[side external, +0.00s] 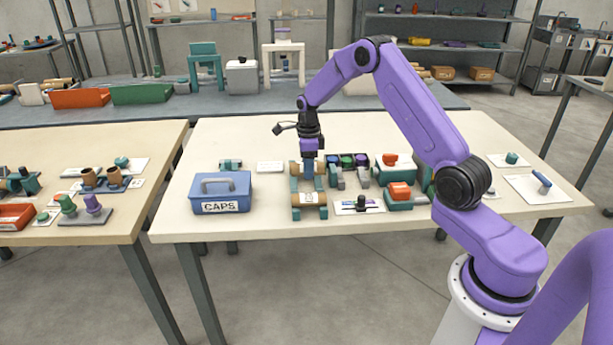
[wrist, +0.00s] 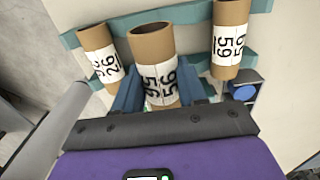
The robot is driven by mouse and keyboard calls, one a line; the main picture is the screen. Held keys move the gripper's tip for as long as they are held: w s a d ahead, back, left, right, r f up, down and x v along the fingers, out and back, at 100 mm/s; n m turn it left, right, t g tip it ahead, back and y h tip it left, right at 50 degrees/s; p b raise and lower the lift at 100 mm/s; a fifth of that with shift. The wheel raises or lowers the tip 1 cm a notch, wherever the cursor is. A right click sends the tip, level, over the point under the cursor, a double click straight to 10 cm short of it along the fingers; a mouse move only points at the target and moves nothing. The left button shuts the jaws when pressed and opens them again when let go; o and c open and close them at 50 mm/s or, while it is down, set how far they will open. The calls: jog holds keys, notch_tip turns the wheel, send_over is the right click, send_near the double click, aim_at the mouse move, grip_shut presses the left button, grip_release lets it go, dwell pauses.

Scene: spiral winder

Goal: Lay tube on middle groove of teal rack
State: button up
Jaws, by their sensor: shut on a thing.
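My gripper (side external: 309,156) points down over the teal rack (side external: 296,213) on the table. In the wrist view its blue fingers (wrist: 153,92) are shut on a brown cardboard tube (wrist: 152,48) with a white numbered label. That tube lies lengthwise across the rack's teal rails (wrist: 190,13), between a left tube (wrist: 100,55) and a right tube (wrist: 229,40). It looks larger than they do and is roughly parallel to them. I cannot tell whether it touches the middle groove. In the side view the gripper hides part of the rack.
A blue CAPS box (side external: 221,192) stands left of the rack. To the right are a block with coloured caps (side external: 347,160), a black part on a white card (side external: 358,203) and a teal-and-orange device (side external: 400,193). The table's front strip is mostly clear.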

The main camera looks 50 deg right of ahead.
jog(key=shift+w+d+f, duration=0.1)
jog(key=shift+w+f, duration=0.2)
jog(key=shift+f, duration=0.1)
jog(key=shift+w+f, duration=0.1)
jog(key=shift+f, duration=1.5)
jog(key=shift+f, duration=0.6)
jog(key=o, duration=1)
notch_tip(320, 180, up, 13)
jog(key=shift+r, duration=0.2)
